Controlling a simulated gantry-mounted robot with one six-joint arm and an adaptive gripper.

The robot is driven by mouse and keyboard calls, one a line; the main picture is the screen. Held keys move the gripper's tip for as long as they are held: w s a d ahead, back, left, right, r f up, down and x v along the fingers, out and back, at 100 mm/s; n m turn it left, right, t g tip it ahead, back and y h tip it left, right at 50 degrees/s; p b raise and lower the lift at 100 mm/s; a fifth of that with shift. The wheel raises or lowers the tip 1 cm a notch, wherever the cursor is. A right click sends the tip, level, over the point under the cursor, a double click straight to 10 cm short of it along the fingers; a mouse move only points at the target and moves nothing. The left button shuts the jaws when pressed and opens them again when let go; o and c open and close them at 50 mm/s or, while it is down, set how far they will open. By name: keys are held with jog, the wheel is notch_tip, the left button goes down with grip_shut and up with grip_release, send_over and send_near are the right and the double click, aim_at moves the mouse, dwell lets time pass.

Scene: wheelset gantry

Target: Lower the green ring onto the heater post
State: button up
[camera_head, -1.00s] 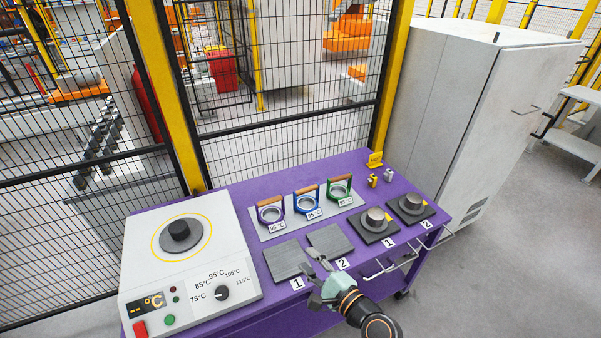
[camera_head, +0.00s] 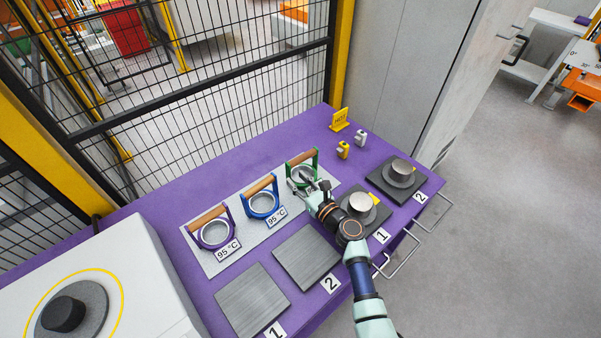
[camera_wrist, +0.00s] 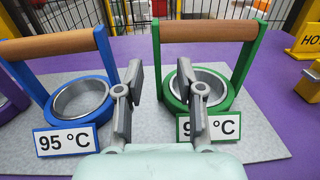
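The green ring (camera_head: 311,156) stands at the right end of the grey mat, with a brown wooden handle on a green frame. In the wrist view the green ring (camera_wrist: 229,100) is right of centre, its label partly hidden by a finger. My gripper (camera_head: 308,187) is at the front of the green ring. Its two grey fingers show apart in the wrist view (camera_wrist: 160,90), with nothing between them; the right finger overlaps the ring's left part, and contact cannot be told. The dark heater post (camera_head: 64,314) stands on the white heater (camera_head: 150,260) at lower left.
A blue ring (camera_head: 274,187) and a purple ring (camera_head: 231,214) stand left of the green one on the grey mat (camera_head: 205,263). Two grey plates and two dark bases with metal cylinders lie in front. A yellow HOT sign (camera_head: 340,118) stands behind right, before the wire fence.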

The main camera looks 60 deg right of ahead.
aim_at(290, 175)
jog(key=shift+w+f+b, duration=0.3)
jog(key=shift+b, duration=0.05)
jog(key=b+x, duration=0.2)
jog(key=x, duration=0.2)
jog(key=shift+w+d+r, duration=0.1)
jog(key=shift+w, duration=0.2)
jog(key=shift+s, duration=0.1)
grip_shut()
